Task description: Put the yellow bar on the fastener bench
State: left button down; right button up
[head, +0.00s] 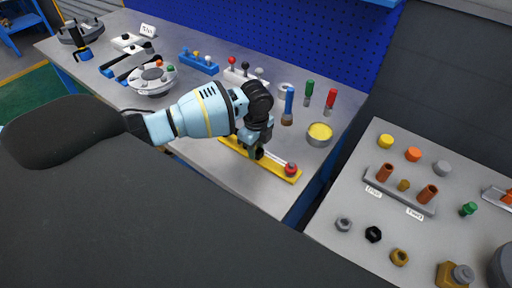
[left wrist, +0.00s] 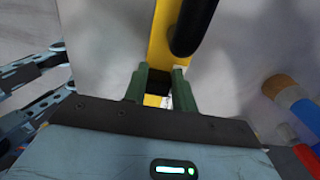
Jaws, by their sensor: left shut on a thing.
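The yellow bar (head: 236,146) is at the front edge of the grey bench. It carries a silver rod and a red ball (head: 291,169) at its right end. My left gripper (head: 258,153) is shut on the bar near its middle, pointing down. In the left wrist view the bar (left wrist: 164,48) runs up from between the green fingers (left wrist: 160,88), with a dark rounded part over it. I cannot tell whether the bar touches the bench top. The bench with nuts and bolts (head: 325,219) is at the right. My right gripper is not in view.
A yellow-filled tin (head: 319,134), a brush (head: 287,118) and red (head: 331,98) and green (head: 309,88) handled tools stand near the bar. A gap separates the benches. Nuts and a block with copper fittings (head: 399,190) occupy the right bench; its near-left corner looks clear.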

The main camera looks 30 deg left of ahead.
pick_arm(q)
jog(key=shift+f, duration=0.15)
jog(key=c, duration=1.1)
grip_release()
notch_tip(320, 180, up, 12)
jog(key=shift+r, duration=0.2)
